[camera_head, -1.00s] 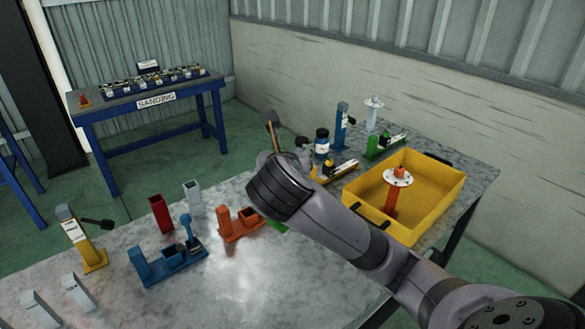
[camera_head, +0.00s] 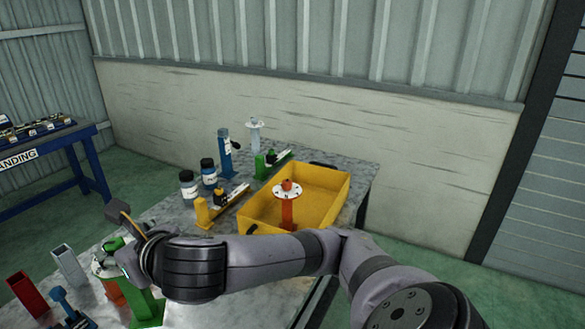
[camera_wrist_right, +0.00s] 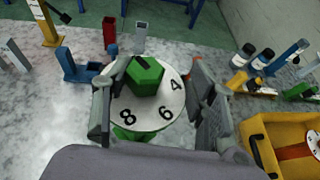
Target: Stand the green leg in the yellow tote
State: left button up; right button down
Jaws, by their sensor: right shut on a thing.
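The green leg (camera_head: 147,306) has a green hexagonal top and a white numbered disc, which show clearly in the right wrist view (camera_wrist_right: 146,78). My right gripper (camera_head: 118,262) is shut on it, with a finger on each side of the disc (camera_wrist_right: 155,100). The leg looks roughly upright at the lower left of the head view; whether its foot touches the table is hidden. The yellow tote (camera_head: 262,227) stands to the right, with the gripper well outside it. It also shows at the right of the wrist view (camera_wrist_right: 262,150). My left gripper is not in view.
An orange leg (camera_head: 287,208) with a white disc stands in the tote. Blue-and-white jars (camera_head: 208,175), a yellow fixture (camera_head: 203,212), a blue post (camera_head: 225,155) and a green fixture (camera_head: 263,165) stand left of and behind the tote. Red (camera_head: 25,290) and grey (camera_head: 68,265) tubes stand at left.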

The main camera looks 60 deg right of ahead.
aim_at(308, 202)
jog(key=l+z, duration=0.35)
jog(key=l, duration=0.15)
jog(key=i+l+z, duration=0.15)
jog(key=l+z, duration=0.2)
jog(key=l, duration=0.15)
jog(key=i+l+z, duration=0.1)
jog(key=i+l, duration=0.25)
jog(key=i, duration=0.2)
